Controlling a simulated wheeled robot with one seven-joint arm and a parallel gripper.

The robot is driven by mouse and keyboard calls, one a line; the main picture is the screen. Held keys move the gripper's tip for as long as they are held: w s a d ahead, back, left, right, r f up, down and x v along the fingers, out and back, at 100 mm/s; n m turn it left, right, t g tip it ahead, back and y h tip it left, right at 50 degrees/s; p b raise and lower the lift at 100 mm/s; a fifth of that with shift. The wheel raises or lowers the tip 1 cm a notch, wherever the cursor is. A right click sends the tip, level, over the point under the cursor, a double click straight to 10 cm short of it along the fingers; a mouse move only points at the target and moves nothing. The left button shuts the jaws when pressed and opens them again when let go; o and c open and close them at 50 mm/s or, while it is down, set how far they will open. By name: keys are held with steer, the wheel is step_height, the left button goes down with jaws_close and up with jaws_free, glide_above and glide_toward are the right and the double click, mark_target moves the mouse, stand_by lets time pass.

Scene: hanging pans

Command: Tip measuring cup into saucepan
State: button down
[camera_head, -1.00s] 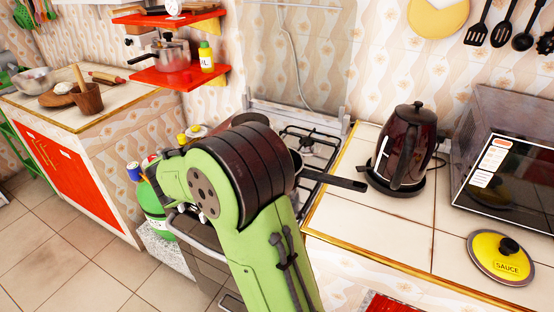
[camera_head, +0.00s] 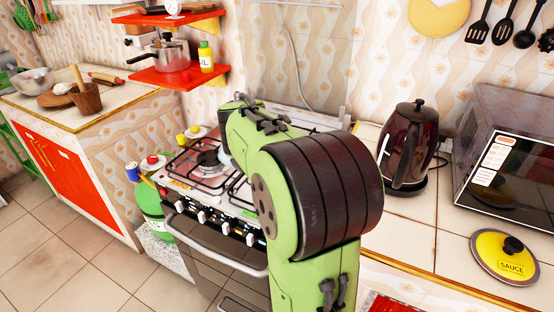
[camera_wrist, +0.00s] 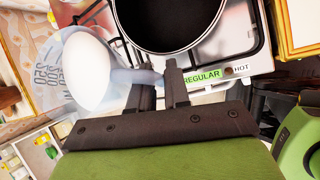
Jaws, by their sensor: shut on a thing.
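In the wrist view my gripper (camera_wrist: 160,82) is shut on the clear measuring cup (camera_wrist: 60,73) at its handle side. The cup has printed volume marks and white contents (camera_wrist: 90,68) in it. The dark saucepan (camera_wrist: 188,22) is at the top of the wrist view, just right of the cup, its far part cut off by the frame. The cup appears to be beside the pan's rim; I cannot tell how far above.
The gas stove (camera_head: 200,165) lies under and left of my arm. A dark kettle (camera_head: 408,145) stands on the counter to the right, near a microwave (camera_head: 510,150) and a yellow lid labelled SAUCE (camera_head: 504,257). A red shelf (camera_head: 182,78) hangs behind.

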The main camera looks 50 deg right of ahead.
steer(key=shift+s+d+r+t+y+p, duration=0.35)
steer(key=shift+d+t+y, duration=0.2)
steer(key=shift+y, duration=0.25)
stand_by(0.6)
steer(key=shift+r+m+t+y+p, duration=0.35)
steer(key=shift+y+p, duration=0.35)
steer(key=shift+p, duration=0.45)
steer(key=shift+w+a+f+m+t+y+p, duration=0.1)
steer(key=shift+f+m+t+y+p, duration=0.15)
steer(key=shift+f+t+y+p, duration=0.35)
stand_by(0.8)
steer(key=shift+a+r+t+y+p, duration=0.1)
steer(key=shift+r+t+y+p, duration=0.25)
steer(key=shift+y+p, duration=0.55)
stand_by(0.3)
steer(key=shift+w+a+f+m+t+y+p, duration=0.1)
steer(key=shift+f+m+t+y+p, duration=0.2)
steer(key=shift+f+t+y+p, duration=0.2)
stand_by(0.8)
steer(key=shift+s+d+r+m+t+y, duration=0.2)
steer(key=shift+s+d+m+t+y, duration=0.15)
steer(key=shift+d+t+y, duration=0.25)
stand_by(0.6)
steer(key=shift+f, duration=0.15)
